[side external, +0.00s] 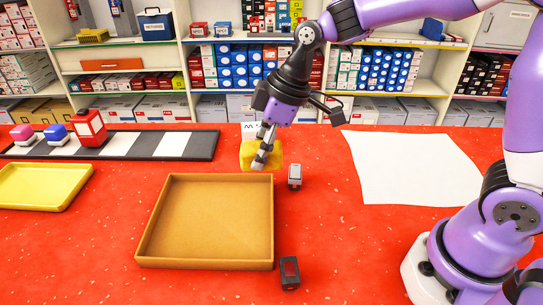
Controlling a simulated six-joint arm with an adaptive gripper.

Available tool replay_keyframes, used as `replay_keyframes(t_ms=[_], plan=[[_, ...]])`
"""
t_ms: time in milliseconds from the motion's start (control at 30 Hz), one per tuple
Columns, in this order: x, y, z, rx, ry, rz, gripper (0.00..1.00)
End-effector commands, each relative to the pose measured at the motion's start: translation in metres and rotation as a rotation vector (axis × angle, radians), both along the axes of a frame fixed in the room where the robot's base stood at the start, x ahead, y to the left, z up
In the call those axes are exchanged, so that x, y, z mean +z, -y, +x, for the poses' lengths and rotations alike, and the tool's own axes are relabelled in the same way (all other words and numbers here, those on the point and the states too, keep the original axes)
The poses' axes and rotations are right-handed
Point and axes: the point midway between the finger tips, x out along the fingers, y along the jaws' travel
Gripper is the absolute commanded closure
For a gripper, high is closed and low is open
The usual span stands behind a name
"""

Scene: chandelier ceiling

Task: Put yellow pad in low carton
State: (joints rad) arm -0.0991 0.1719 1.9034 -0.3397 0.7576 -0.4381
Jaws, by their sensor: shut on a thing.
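The yellow pad (274,151) is in my gripper (262,158), held near the far right corner of the low carton. The gripper points down, shut on the pad, and its fingers cover part of it. The low carton (146,222) is a shallow, open, brown box on the red table, and it looks empty. The pad appears to be above the table just beyond the carton's far wall; its exact height is hard to tell from this view.
A small grey-topped block (295,176) and a dark block with a red face (289,272) stand right of the carton. A yellow tray (42,187) lies left. A black and white strip (145,146) bears pink, blue and red items. A white sheet (412,168) lies right.

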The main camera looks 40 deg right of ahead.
Motion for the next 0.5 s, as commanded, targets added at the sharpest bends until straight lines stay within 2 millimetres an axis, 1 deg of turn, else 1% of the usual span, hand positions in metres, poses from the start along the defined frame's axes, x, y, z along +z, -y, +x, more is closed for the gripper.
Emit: replay_keyframes(t_ms=[33,100,200,333,400,500], plan=[[0.001,-0.025,-0.011,0.012,0.001,-0.001,0.66],[0.002,-0.051,-0.027,0.006,0.001,-0.004,0.66],[0.004,-0.081,-0.049,-0.004,0.007,-0.003,0.66],[0.005,-0.107,-0.074,-0.014,0.016,0.004,0.66],[0.006,-0.115,-0.083,-0.019,0.019,0.007,0.66],[0.005,-0.12,-0.088,-0.026,0.022,0.009,0.66]])
